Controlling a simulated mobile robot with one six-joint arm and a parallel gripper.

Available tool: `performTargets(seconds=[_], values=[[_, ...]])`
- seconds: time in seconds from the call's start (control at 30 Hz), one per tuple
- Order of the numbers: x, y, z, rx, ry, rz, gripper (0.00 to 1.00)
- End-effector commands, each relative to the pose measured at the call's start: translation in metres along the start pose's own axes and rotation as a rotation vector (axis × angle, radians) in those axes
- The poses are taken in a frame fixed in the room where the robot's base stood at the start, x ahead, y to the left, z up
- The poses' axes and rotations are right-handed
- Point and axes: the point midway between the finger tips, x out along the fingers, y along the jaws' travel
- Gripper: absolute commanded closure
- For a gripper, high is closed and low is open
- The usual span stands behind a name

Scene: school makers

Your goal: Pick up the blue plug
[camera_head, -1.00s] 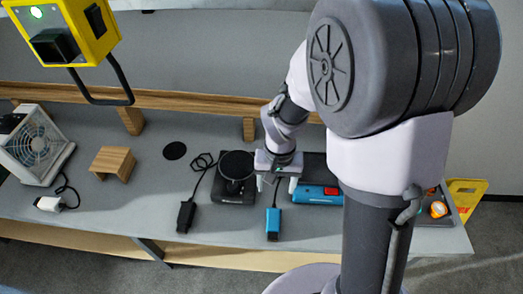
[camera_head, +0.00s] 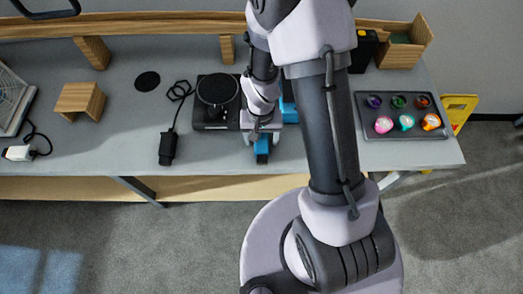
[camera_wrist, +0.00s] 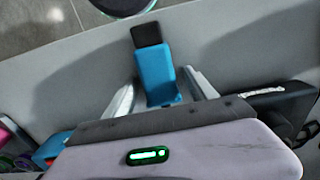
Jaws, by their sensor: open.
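The blue plug (camera_head: 262,148) lies near the front edge of the grey workbench (camera_head: 213,160), with its dark end toward that edge. In the wrist view the blue plug (camera_wrist: 153,70) runs between the two fingers of my gripper (camera_wrist: 159,84). The fingers are open, with a visible gap on each side of the plug. In the head view my gripper (camera_head: 262,137) is low over the plug's rear part and hides it. The plug's cable is not visible.
A black turntable-like device (camera_head: 217,97) stands close behind left. A black plug (camera_head: 167,147) lies left, and a white plug (camera_head: 18,153) farther left. A tray (camera_head: 440,130) of colourful items is at right. The bench between the black and white plugs is mostly clear.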

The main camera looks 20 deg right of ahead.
Motion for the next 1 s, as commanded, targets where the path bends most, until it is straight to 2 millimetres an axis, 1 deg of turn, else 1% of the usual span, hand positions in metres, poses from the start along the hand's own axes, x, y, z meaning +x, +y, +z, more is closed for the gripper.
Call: performTargets(seconds=[0.07,0.1,0.17,0.3,0.37,0.4,0.43,0.67,0.77,0.87,1.0], values=[[-0.002,0.0,0.0,0.0,0.001,0.0,0.35],[-0.002,0.0,0.0,0.0,0.001,0.0,0.36],[-0.003,0.0,0.0,0.0,0.001,0.0,0.48],[-0.003,0.0,0.0,0.0,0.001,0.0,0.76],[-0.003,0.0,0.0,0.0,0.001,0.0,0.88],[-0.003,0.0,0.0,0.0,0.001,0.0,0.95],[-0.003,0.0,0.0,0.0,0.001,0.0,1.0],[-0.003,0.0,-0.001,0.0,0.001,0.0,1.0],[-0.008,0.0,-0.002,0.001,0.001,0.0,1.0],[-0.019,-0.001,-0.005,0.0,0.002,-0.001,1.0],[-0.041,-0.003,-0.012,0.001,0.003,-0.001,1.0]])
